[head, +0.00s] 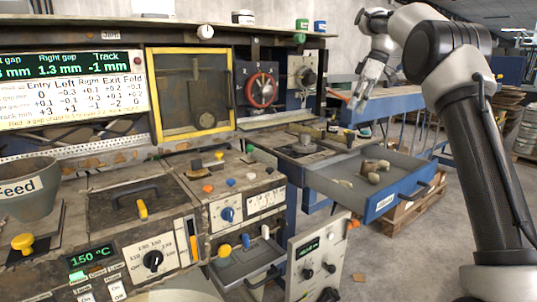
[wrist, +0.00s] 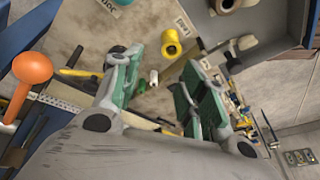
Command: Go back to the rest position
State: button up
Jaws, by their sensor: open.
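My gripper (head: 358,98) hangs in the air at the upper middle of the head view, right of the machine's back panel and above the open grey drawer (head: 415,172). My arm reaches up from the right side and bends over to it. In the wrist view my gripper (wrist: 158,80) shows two green-padded fingers spread apart. Nothing is held between them. A yellow roll-shaped piece (wrist: 171,42) and a small white piece (wrist: 153,77) show beyond the fingertips, apart from them.
The laminating machine, with its yellow-framed window (head: 192,92) and red handwheel (head: 263,90), fills the left and middle. The drawer sticks out with several tan pieces inside. A panel with knobs (head: 318,258) stands in front. Floor at the lower right is clear beside my arm.

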jog(key=s+f+m, duration=0.1)
jog(key=s+d+f+m, duration=0.1)
jog(key=m, duration=0.1)
jog(key=s+f+m, duration=0.1)
jog(key=f+m, duration=0.1)
jog(key=shift+d+h, duration=0.4)
jog(key=s+d+f+m+h, duration=0.1)
jog(key=s+m, duration=0.2)
jog(key=s, duration=0.5)
jog(key=s+d+f+m+t, duration=0.1)
jog(key=s+d+f+m, duration=0.1)
jog(key=s, duration=0.7)
jog(key=s+d+f+m+t+h, duration=0.1)
jog(key=s+d+m, duration=0.1)
jog(key=s, duration=0.7)
jog(key=shift+f+m+h, duration=0.3)
jog(key=shift+f+m, duration=0.05)
jog(key=shift+m, duration=0.55)
jog(key=s+f+t, duration=0.2)
jog(key=s, duration=1.3)
jog(key=shift+s+d+h, duration=0.2)
jog(key=shift+d+h, duration=0.1)
jog(key=shift+d, duration=0.1)
jog(key=shift+f, duration=0.1)
